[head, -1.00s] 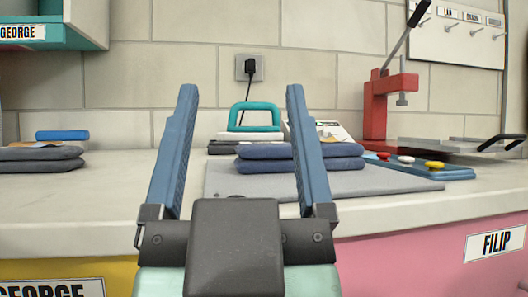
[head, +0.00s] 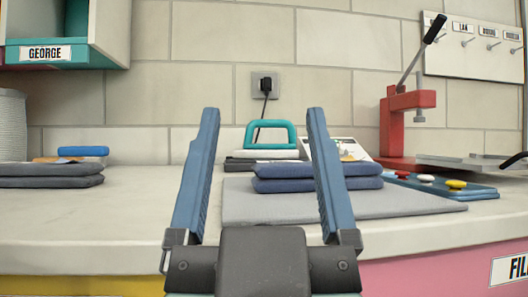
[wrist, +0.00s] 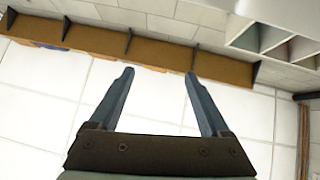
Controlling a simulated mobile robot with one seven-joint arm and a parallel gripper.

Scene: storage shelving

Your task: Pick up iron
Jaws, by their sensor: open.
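The iron (head: 270,140) has a teal handle and a white body. It stands on the counter near the back wall, on or against a dark base (head: 240,164), just behind the folded dark blue cloths. A black cord runs up behind it to a wall socket. My gripper (head: 265,112) is open and empty, its two blue fingers upright in front of the counter. The iron shows between the fingers but lies farther back, apart from them. The wrist view also shows my open gripper (wrist: 158,75), with no iron in view.
Folded dark blue cloths (head: 300,186) lie on a grey mat (head: 410,205) in front of the iron. A red press (head: 392,125) stands at right, beside a blue tray (head: 470,191). Folded grey cloths (head: 50,181) lie at left. The counter (head: 140,205) between is clear.

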